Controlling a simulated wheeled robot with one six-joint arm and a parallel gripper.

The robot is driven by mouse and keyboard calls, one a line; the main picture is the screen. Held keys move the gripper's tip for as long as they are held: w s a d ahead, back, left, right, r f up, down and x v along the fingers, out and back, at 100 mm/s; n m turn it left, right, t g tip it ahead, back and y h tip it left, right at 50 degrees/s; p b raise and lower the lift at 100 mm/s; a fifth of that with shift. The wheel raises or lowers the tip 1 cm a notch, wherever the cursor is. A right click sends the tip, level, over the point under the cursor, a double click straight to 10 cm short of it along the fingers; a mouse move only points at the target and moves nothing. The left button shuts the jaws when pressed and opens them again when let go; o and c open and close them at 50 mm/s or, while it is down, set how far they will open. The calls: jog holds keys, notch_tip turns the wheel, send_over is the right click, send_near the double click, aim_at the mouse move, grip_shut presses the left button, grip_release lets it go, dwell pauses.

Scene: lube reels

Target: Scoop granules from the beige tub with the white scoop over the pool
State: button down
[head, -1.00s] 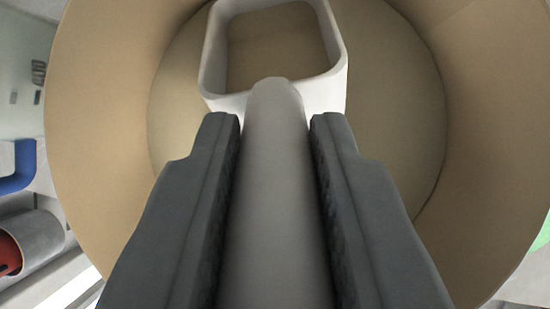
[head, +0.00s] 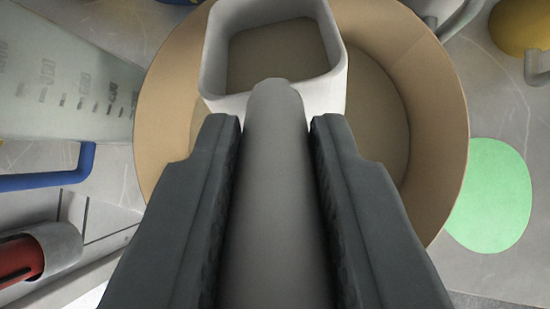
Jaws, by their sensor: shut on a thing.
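My gripper (head: 275,125) is shut on the handle of the white scoop (head: 216,70), one dark finger on each side of the handle. The scoop's square bowl points away from me, at the top middle of the view. Brown granules or the tub's similar-coloured floor show inside the bowl; I cannot tell which. The beige tub (head: 440,110) is below and beyond the scoop, its round rim around the bowl in the picture. The scoop and my gripper hide much of the tub's inside. I cannot make out a pool for certain.
A flat green round patch (head: 490,195) lies right of the tub. A clear graduated container (head: 65,80) stands at left, with a blue bar (head: 60,180) and a grey tube holding something red (head: 22,258) below it. A yellow round thing (head: 520,25) is at top right.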

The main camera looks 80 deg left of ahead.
jog(key=shift+s+r+t, duration=1.1)
jog(key=shift+r+t, duration=0.05)
jog(key=shift+t, duration=0.15)
jog(key=shift+s+d+r+t, duration=0.1)
jog(key=shift+s+r+t, duration=0.25)
jog(key=shift+r, duration=0.5)
jog(key=shift+s+a+r+t, duration=0.1)
jog(key=shift+s+r+t, duration=0.25)
jog(key=shift+r, duration=0.45)
jog(key=shift+s+d+r+t, duration=0.1)
jog(key=shift+s+r+t, duration=0.25)
jog(key=shift+r, duration=0.5)
